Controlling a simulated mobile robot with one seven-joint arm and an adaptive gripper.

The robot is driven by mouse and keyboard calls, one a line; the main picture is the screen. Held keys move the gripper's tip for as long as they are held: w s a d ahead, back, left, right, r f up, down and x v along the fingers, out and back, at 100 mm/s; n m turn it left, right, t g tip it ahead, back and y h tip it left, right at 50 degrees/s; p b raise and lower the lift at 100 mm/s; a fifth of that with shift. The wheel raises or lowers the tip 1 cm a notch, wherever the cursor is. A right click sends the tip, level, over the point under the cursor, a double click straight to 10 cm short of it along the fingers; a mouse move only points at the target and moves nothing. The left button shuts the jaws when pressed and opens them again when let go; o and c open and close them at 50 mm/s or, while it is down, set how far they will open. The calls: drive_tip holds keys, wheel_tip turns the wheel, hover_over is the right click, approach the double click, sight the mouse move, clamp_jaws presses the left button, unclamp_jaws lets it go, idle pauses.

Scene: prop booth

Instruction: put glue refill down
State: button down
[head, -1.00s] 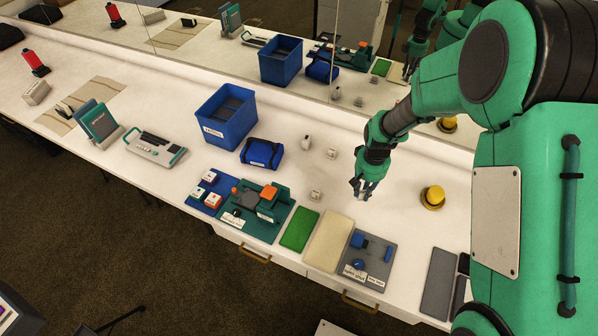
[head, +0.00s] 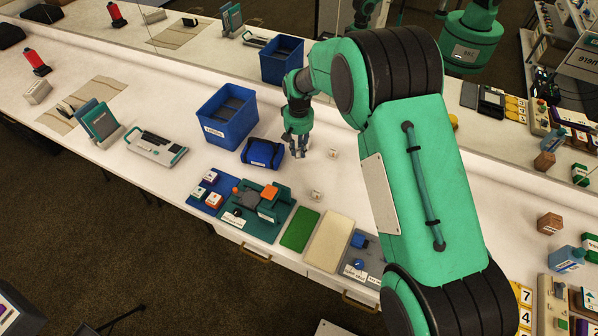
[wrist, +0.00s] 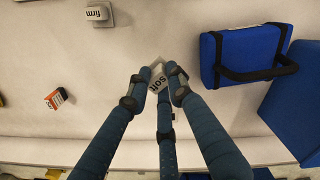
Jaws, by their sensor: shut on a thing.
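My gripper (head: 298,150) is over the white table, just right of the blue bag. In the wrist view my gripper (wrist: 160,84) has its fingers closed in around a small white piece marked "soft" (wrist: 158,76). I take this piece to be the glue refill. The fingers cover much of it, and I cannot tell whether it touches the table. In the head view it is too small and hidden to make out.
The blue bag (head: 262,153) and open blue bin (head: 227,116) stand close on the left. A small orange-and-white box (head: 332,153) is to the right. A white piece marked "firm" (wrist: 98,13) sits towards the table front.

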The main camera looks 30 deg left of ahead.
idle(0.3)
drive_tip(key=shift+f+b, duration=0.45)
drive_tip(key=shift+f, duration=2.65)
drive_tip(key=shift+f, duration=1.85)
drive_tip(key=shift+f+b, duration=0.15)
drive_tip(key=shift+b, duration=0.2)
drive_tip(key=c, duration=1.6)
unclamp_jaws()
drive_tip(key=shift+o, duration=0.2)
wheel_tip(320, 180, up, 12)
drive_tip(key=shift+r+p, duration=0.15)
drive_tip(key=shift+p, duration=0.8)
